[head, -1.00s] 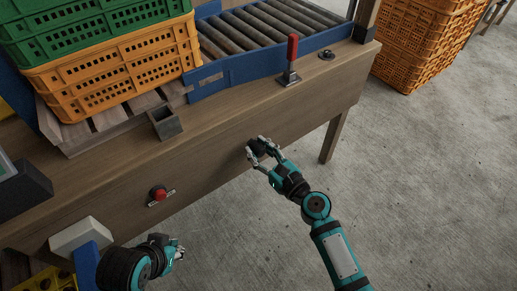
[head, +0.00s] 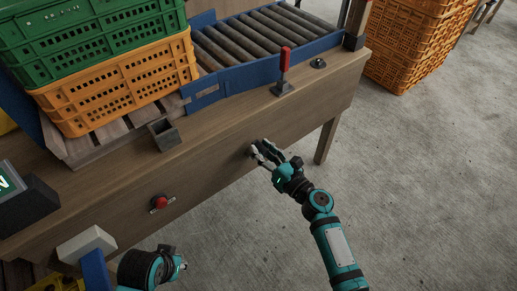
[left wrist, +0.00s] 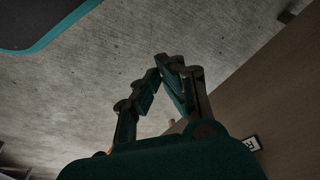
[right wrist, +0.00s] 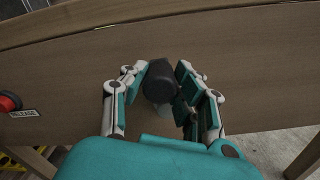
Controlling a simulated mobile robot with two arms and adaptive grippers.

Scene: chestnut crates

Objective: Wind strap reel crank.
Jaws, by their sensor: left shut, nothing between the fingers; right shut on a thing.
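The strap reel crank shows as a dark round knob (right wrist: 158,80) in front of the wooden bench's front board in the right wrist view. My right gripper (right wrist: 160,84) is shut on this knob, one finger on each side. In the head view the right gripper (head: 261,153) is at the front board and mostly hides the knob. The rest of the crank and the reel cannot be made out. My left gripper (left wrist: 172,64) is shut and empty, with its fingertips together, beside the board and above the floor. In the head view it is partly cut off at the bottom.
A red release button (head: 160,202) sits on the front board, left of the crank. A red-handled lever (head: 284,68) and a small grey open box (head: 164,134) stand on the bench top. Orange crates (head: 420,45) stand behind right. The floor at right is clear.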

